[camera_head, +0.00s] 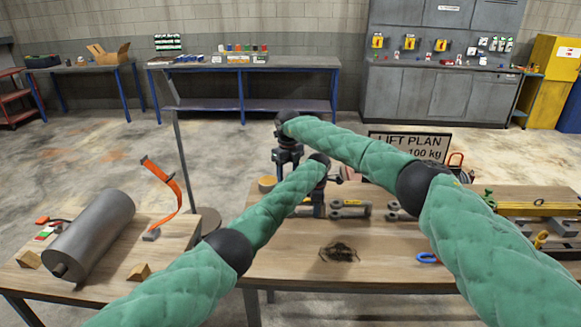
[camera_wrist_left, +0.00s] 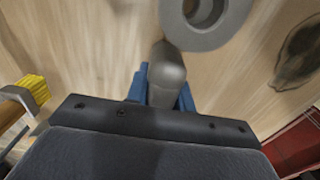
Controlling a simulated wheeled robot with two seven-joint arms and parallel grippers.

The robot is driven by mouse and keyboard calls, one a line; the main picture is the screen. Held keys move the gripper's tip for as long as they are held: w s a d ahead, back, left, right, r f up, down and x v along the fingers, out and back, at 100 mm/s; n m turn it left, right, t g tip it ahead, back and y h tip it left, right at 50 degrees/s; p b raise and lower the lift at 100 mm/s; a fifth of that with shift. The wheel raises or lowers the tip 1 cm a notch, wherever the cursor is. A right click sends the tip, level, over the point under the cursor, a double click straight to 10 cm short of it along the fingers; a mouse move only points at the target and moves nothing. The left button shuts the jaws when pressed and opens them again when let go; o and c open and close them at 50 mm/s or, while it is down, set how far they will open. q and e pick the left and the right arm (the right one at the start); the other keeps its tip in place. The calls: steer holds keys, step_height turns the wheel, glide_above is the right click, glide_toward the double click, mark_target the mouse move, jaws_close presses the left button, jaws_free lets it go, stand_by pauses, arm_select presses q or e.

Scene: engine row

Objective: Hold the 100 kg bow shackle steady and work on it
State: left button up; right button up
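The left gripper (camera_head: 318,208) points down over the right bench, among several grey steel shackles (camera_head: 350,208). In the left wrist view its blue fingers (camera_wrist_left: 163,95) lie on both sides of a rounded grey metal part, likely the bow shackle (camera_wrist_left: 168,70), and appear shut on it. A grey round eye (camera_wrist_left: 206,14) shows just beyond; I cannot tell if it belongs to the same part. The shackle's size marking is not readable. The right gripper (camera_head: 288,163) hangs near the bench's far side, partly behind my arms; its fingers are too small to read.
A sign (camera_head: 408,146) reads "LIFT PLAN 100 kg" behind the bench (camera_head: 300,262). A dark tangled clump (camera_head: 339,252) and a blue shackle (camera_head: 427,258) lie toward the front. A grey cylinder (camera_head: 90,236) and an orange strap (camera_head: 165,184) are on the left bench.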

arm_select(q)
steer(key=o, duration=0.5)
